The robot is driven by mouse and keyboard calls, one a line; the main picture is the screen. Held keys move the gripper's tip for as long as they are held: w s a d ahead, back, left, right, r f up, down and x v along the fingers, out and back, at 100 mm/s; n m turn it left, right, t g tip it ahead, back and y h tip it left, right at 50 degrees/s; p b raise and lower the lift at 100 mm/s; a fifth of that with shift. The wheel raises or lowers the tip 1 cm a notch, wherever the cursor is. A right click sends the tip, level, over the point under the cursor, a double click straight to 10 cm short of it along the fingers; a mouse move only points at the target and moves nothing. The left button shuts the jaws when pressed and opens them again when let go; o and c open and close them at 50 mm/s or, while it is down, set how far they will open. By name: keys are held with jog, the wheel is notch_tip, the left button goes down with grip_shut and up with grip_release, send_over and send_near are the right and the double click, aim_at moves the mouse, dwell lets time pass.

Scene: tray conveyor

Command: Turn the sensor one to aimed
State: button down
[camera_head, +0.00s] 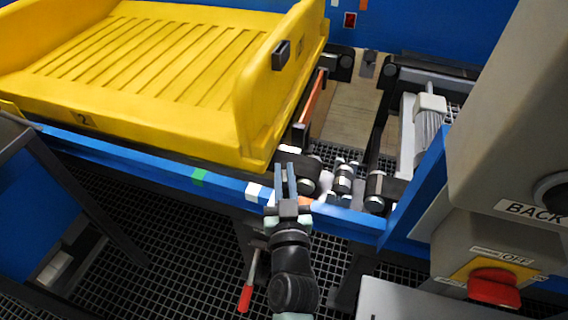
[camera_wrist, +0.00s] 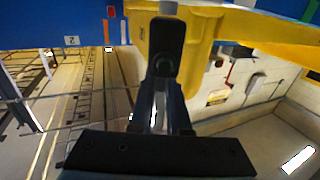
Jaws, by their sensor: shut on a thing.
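A small black part, which looks like the sensor (camera_wrist: 165,35), sits straight ahead of my fingers in the wrist view, with a round detail on its face and a grey cap at one end. My gripper (camera_head: 286,166) reaches the blue conveyor rail (camera_head: 225,184) near the tray's front right corner. Its fingers are close together, and in the wrist view the gripper (camera_wrist: 162,95) is shut on the black part. In the head view the fingers largely hide this part. I cannot tell which way it is aimed.
A yellow tray (camera_head: 254,110) stands on the conveyor just behind my gripper. Rollers (camera_head: 343,178) lie to the right. A red-handled lever (camera_head: 245,298) hangs below the rail beside my arm. A grey control box with a red button (camera_head: 495,285) stands at the right.

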jog(key=shift+w+d+r+m+h+p, duration=0.1)
jog(key=shift+r+m+h+p, duration=0.45)
jog(key=shift+p, duration=2.45)
jog(key=m+h+p, duration=0.1)
jog(key=h+p, duration=0.1)
jog(key=p, duration=0.4)
jog(key=shift+a+f, duration=0.1)
jog(key=shift+a, duration=0.1)
jog(key=shift+m+h+p, duration=0.25)
jog(key=shift+h+p, duration=0.1)
jog(key=shift+p, duration=0.3)
jog(key=shift+f+m+h+p, duration=0.15)
jog(key=shift+m+h+p, duration=0.25)
jog(key=shift+h+p, duration=0.3)
jog(key=shift+f+m+g+h, duration=0.25)
jog(key=shift+m+g+h, duration=0.15)
jog(key=shift+h, duration=0.3)
jog(key=c, duration=0.9)
grip_release()
